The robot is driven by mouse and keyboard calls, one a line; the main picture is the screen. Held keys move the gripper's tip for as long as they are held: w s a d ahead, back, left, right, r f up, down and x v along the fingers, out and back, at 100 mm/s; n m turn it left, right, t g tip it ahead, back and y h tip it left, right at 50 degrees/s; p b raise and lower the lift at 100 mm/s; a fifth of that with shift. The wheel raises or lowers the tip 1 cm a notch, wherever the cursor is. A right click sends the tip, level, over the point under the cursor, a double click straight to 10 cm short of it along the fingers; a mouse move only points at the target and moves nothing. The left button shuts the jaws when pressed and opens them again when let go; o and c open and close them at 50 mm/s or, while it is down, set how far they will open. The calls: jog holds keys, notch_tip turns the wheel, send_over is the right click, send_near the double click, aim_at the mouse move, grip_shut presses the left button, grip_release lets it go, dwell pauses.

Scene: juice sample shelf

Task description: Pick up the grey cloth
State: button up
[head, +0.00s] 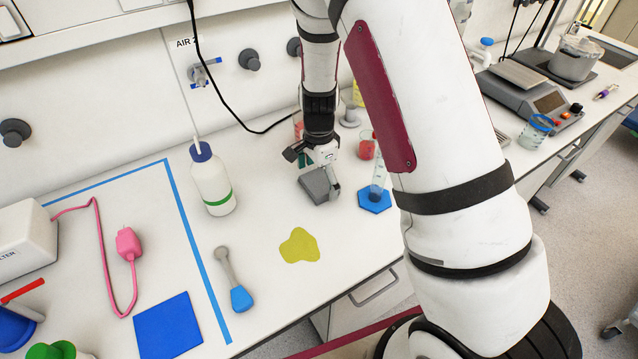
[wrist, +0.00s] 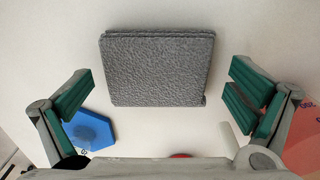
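The grey cloth (head: 316,186) is a folded, textured square lying on the white bench. It also shows in the wrist view (wrist: 157,68), flat and near the top middle. My gripper (head: 318,175) is right at the cloth in the head view and partly covers it. In the wrist view my gripper (wrist: 158,95) has its two green-padded fingers wide apart, one to each side of the cloth, with bare bench between each finger and the cloth. Nothing is held. How high the fingertips are above the bench I cannot tell.
A blue-based measuring cylinder (head: 376,196) stands right of the cloth, with a beaker of red liquid (head: 367,150) behind it. A yellow puddle (head: 299,246) lies in front. A wash bottle (head: 212,182) stands to the left. The bench between bottle and cloth is clear.

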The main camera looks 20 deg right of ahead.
aim_at(318, 180)
jog(key=c, duration=0.9)
jog(key=shift+o, duration=0.2)
jog(key=shift+r, duration=0.15)
jog(key=shift+r, duration=0.55)
notch_tip(318, 180, up, 2)
jog(key=shift+w+b, duration=0.1)
jog(key=shift+b, duration=0.2)
jog(key=s, duration=0.4)
jog(key=s+r, duration=0.1)
jog(key=s, duration=0.9)
jog(key=shift+s+d+r, duration=0.1)
jog(key=shift+s+r, duration=0.15)
jog(key=shift+r, duration=0.05)
jog(key=shift+s, duration=0.85)
